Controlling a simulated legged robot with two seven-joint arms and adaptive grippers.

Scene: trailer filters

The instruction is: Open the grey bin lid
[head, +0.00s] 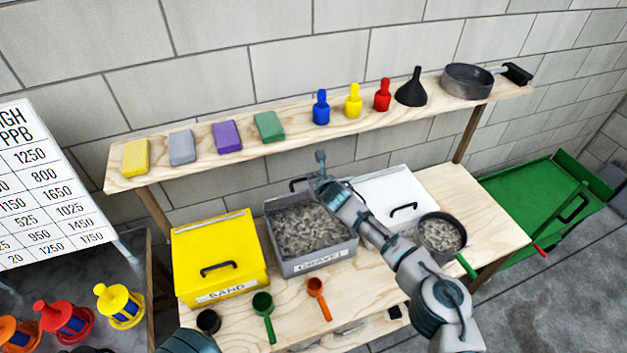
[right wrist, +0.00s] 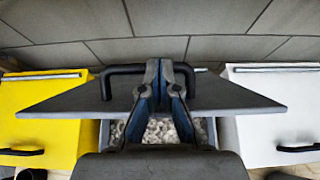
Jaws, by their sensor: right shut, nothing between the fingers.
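The grey bin (head: 318,262), labelled GRAVEL, stands between a yellow and a white bin, with gravel showing inside. Its grey lid (right wrist: 62,98) is raised and tilted up at the back, spanning the right wrist view with the gravel visible below it. The lid's black handle (right wrist: 118,70) runs behind my fingers in that view. My right gripper (head: 321,165) reaches over the bin to the raised lid. It also shows in the right wrist view (right wrist: 166,75), shut and empty, in front of the handle. Whether it touches the lid is unclear. My left gripper is out of view.
The yellow SAND bin (head: 217,250) and white bin (head: 398,195) are closed. A shelf (head: 300,138) with sponges, bottles, a funnel and a pan runs above. A green scoop (head: 264,308), an orange scoop (head: 316,292) and a gravel-filled pan (head: 440,235) are in front.

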